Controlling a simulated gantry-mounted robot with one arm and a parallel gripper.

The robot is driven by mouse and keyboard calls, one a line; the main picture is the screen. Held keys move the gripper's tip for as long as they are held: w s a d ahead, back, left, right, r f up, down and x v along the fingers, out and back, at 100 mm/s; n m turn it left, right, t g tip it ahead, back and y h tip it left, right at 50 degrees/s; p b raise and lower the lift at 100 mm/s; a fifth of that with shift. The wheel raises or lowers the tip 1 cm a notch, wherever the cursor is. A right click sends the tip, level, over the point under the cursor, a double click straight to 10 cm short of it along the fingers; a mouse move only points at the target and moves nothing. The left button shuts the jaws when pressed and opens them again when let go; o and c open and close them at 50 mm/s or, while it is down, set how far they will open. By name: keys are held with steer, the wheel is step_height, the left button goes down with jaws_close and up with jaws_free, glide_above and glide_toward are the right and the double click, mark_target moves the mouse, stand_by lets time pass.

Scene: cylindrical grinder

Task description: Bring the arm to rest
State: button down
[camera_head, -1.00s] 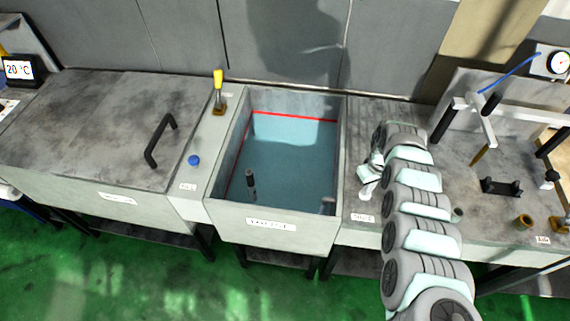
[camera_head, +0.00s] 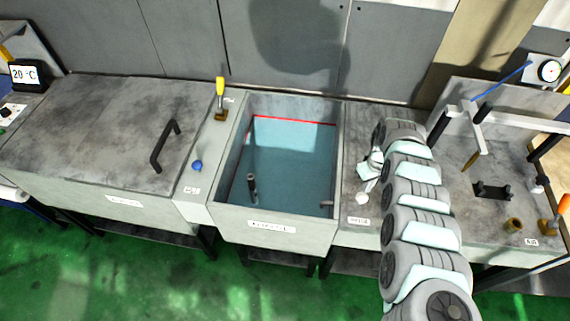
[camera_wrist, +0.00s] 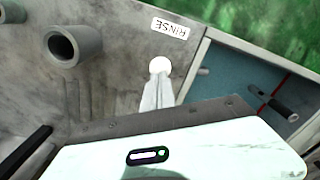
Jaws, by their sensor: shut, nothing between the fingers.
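My arm reaches over the counter right of the open tank in the head view. My gripper (camera_head: 369,178) points down there, close to a white round button (camera_head: 362,198) beside the RINSE label (camera_head: 358,220). In the wrist view, my gripper's (camera_wrist: 159,77) pale fingers are together and empty, with their tips against or just in front of the white button (camera_wrist: 160,65). I cannot tell whether they touch it. The RINSE label (camera_wrist: 170,28) is just beyond. My arm hides part of the counter.
The open tank (camera_head: 330,220) holds blue liquid. Left of it are a blue button (camera_head: 196,165), a yellow-handled lever (camera_head: 220,90) and a closed lid with a black handle (camera_head: 163,146). Right of my arm stand a frame (camera_head: 500,118), a black bracket (camera_head: 492,191) and a gauge (camera_head: 548,71).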

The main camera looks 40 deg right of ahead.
step_height(320, 180, up, 2)
steer(key=shift+w+r+p, duration=0.1)
steer(key=shift+p, duration=0.6)
